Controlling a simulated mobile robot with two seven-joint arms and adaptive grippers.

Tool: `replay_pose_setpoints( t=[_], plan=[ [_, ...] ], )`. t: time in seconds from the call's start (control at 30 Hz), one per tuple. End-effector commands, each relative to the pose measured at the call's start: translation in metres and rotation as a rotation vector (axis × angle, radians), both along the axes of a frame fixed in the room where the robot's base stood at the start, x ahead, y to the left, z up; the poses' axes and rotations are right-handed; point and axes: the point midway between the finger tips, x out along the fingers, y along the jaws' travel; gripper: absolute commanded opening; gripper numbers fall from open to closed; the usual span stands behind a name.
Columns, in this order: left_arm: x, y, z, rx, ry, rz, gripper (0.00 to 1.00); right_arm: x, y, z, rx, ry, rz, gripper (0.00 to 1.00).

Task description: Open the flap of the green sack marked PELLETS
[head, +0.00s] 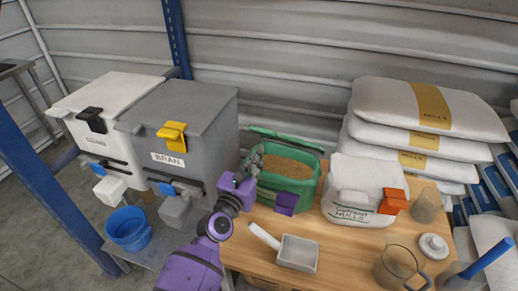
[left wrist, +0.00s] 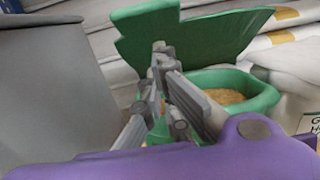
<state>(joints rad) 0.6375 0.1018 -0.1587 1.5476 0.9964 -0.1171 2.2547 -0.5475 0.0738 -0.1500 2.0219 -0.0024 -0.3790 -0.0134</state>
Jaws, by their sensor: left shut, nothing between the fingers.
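The green sack (head: 300,196) stands on the wooden table with its top open, and tan pellets (head: 285,166) show inside. Its green flap (head: 287,139) is raised at the back rim; in the left wrist view the flap (left wrist: 205,40) stands up behind my fingers. A purple block (head: 286,203) sits on the sack's front; any lettering is not readable. My left gripper (head: 256,160) is shut and empty at the sack's left edge. In the left wrist view its fingertips (left wrist: 161,56) are in front of the flap; I cannot tell whether they touch it. My right gripper is not in view.
A grey BRAN bin (head: 205,115) stands close to the left of my gripper, beside a white bin (head: 100,110). A white sack (head: 352,206) with an orange block is close on the right.

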Motion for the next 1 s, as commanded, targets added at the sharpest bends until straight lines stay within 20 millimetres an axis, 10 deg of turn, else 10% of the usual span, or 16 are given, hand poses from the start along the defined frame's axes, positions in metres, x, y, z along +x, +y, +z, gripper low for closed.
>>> replay_pose_setpoints(
  t=[1.0],
  plan=[
    [0.023, -0.01, 0.041, -0.002, -0.007, 0.001, 0.0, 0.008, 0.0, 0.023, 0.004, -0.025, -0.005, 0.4]
  ],
)
